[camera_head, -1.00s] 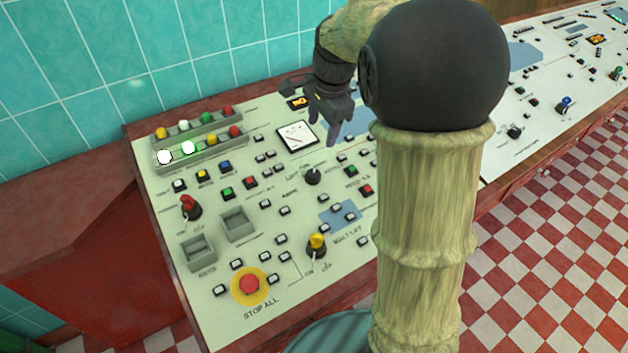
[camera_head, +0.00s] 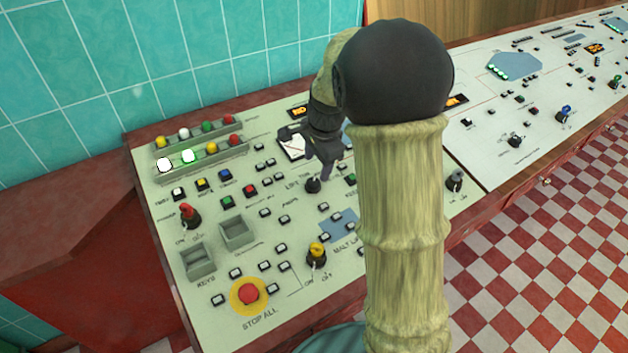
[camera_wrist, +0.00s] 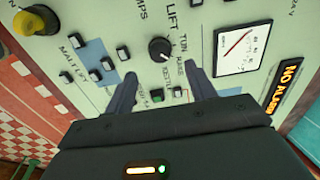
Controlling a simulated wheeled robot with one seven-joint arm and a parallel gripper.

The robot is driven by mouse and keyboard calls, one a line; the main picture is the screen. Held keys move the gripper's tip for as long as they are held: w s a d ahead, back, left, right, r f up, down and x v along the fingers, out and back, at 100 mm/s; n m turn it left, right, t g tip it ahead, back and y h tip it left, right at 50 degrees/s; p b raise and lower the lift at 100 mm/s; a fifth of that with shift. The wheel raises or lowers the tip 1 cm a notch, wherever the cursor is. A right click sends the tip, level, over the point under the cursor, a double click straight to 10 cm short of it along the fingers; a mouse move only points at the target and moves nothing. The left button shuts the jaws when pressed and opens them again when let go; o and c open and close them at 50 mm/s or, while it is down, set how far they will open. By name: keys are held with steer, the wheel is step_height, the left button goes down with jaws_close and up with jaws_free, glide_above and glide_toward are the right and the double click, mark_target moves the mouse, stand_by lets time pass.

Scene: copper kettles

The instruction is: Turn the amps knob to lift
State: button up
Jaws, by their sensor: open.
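The amps knob (camera_head: 313,185) is a small black round knob on the pale console panel, below the needle meter. In the wrist view the knob (camera_wrist: 160,49) has the words LIFT and TUN printed beside it, and part of AMPS shows at the top edge. Its pointer direction is too small to tell surely. My gripper (camera_head: 325,170) hangs over the panel close to the knob. In the wrist view my gripper (camera_wrist: 160,78) is open, with the knob ahead of and between its fingertips, and nothing is held.
The needle meter (camera_wrist: 242,48) and a lit orange display (camera_wrist: 287,88) lie right of the knob in the wrist view. Small push buttons surround it. A yellow-topped knob (camera_head: 317,253) and a red stop button (camera_head: 249,293) are nearer the panel's front.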

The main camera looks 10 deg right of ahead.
mark_target(314, 182)
steer(key=f, duration=0.2)
steer(key=w+f, duration=0.1)
steer(key=f, duration=0.4)
steer(key=shift+w+a+f, duration=0.2)
steer(key=shift+a, duration=0.05)
steer(key=c, duration=1)
